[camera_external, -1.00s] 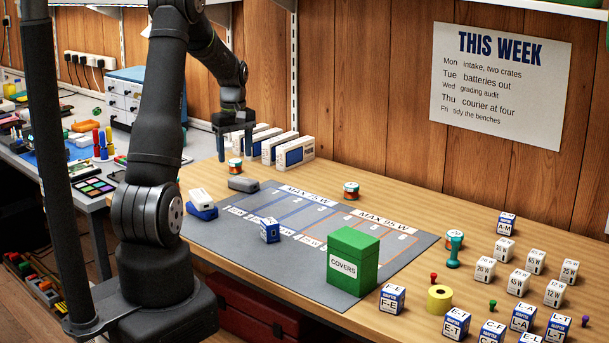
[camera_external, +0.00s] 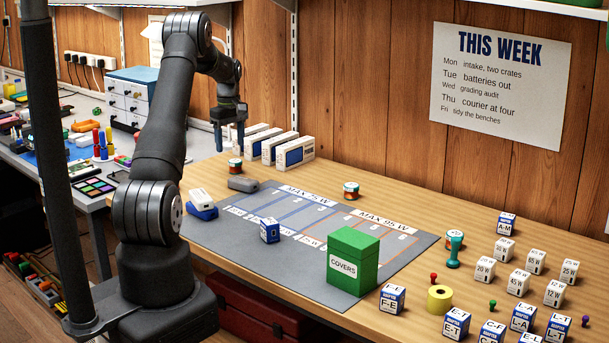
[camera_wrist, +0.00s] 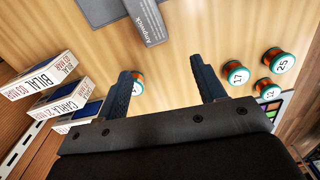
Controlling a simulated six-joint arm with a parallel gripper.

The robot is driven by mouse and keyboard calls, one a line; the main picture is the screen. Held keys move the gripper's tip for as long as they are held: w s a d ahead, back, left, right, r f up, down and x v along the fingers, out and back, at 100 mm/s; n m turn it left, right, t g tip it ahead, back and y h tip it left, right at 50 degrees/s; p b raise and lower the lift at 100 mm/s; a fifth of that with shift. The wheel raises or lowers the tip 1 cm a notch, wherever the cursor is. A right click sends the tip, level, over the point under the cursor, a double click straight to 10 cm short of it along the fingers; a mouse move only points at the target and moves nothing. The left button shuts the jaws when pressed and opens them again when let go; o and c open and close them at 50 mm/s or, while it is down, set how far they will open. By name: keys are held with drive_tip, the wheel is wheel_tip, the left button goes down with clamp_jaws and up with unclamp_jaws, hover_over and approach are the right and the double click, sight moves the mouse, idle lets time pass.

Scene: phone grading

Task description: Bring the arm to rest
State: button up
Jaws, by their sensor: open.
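My gripper (camera_external: 230,138) is open and empty in the external view. It hangs above the back left part of the wooden bench, near the white boxes.
White boxes (camera_external: 294,150) stand behind the gripper. A grey block (camera_external: 243,184) lies in front on the grey mat (camera_external: 330,292). A green COVERS box (camera_external: 353,262) stands on the mat. Several small cubes (camera_external: 485,269) fill the right side. More tins (camera_wrist: 236,73) show in the wrist view.

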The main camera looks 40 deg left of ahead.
drive_tip(key=shift+n, duration=0.3)
drive_tip(key=a, duration=0.1)
drive_tip(key=a+f, duration=0.1)
drive_tip(key=a, duration=0.1)
drive_tip(key=w+a+f, duration=0.1)
drive_tip(key=shift+a, duration=0.3)
